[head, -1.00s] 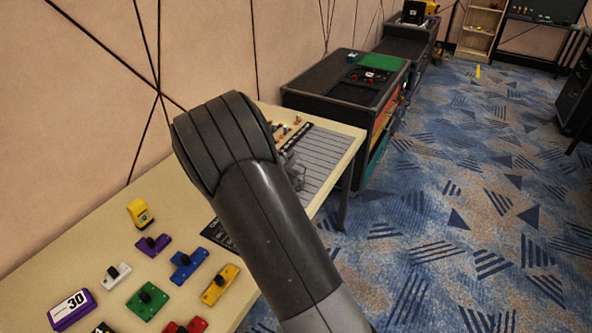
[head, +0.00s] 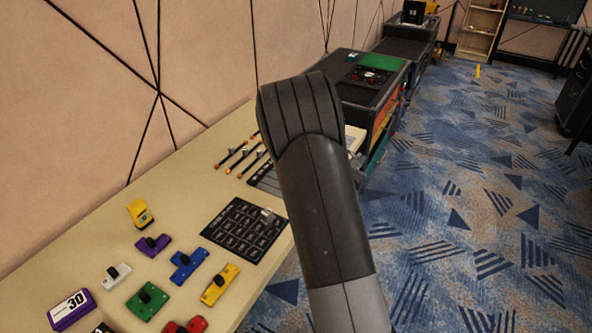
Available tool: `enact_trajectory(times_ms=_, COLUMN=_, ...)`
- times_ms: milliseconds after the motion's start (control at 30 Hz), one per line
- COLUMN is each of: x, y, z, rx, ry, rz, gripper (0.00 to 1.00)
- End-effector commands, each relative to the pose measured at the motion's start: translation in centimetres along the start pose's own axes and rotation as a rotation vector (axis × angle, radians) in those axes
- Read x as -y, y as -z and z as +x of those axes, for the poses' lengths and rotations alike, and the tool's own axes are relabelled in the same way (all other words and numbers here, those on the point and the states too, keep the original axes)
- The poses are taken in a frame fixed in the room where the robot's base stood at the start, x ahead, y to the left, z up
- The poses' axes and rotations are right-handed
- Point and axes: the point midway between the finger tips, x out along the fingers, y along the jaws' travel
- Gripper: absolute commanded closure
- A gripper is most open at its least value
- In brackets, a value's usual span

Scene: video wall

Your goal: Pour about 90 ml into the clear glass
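No clear glass and no pouring vessel can be made out in the head view. My dark grey arm crosses the middle of the view over the table's right edge. My gripper is not visible; the arm may hide it. The arm also covers part of the far end of the table (head: 180,165).
On the table are a black gridded mat (head: 245,231), several sticks with orange ends (head: 240,158), coloured knobbed blocks such as a green one (head: 147,301), a yellow object (head: 140,214) and a purple box marked 30 (head: 71,309). A dark cabinet (head: 370,75) stands beyond. Carpet at right is open.

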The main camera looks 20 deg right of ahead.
Motion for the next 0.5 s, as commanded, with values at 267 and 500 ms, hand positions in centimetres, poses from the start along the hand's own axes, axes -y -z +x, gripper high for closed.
enact_trajectory(times_ms=267, x=0.4, y=3.0, z=0.0, rx=-0.001, ry=0.000, rz=-0.004, gripper=1.00)
enact_trajectory(times_ms=500, x=1.2, y=7.4, z=-0.1, rx=-0.002, ry=0.000, rz=-0.004, gripper=1.00)
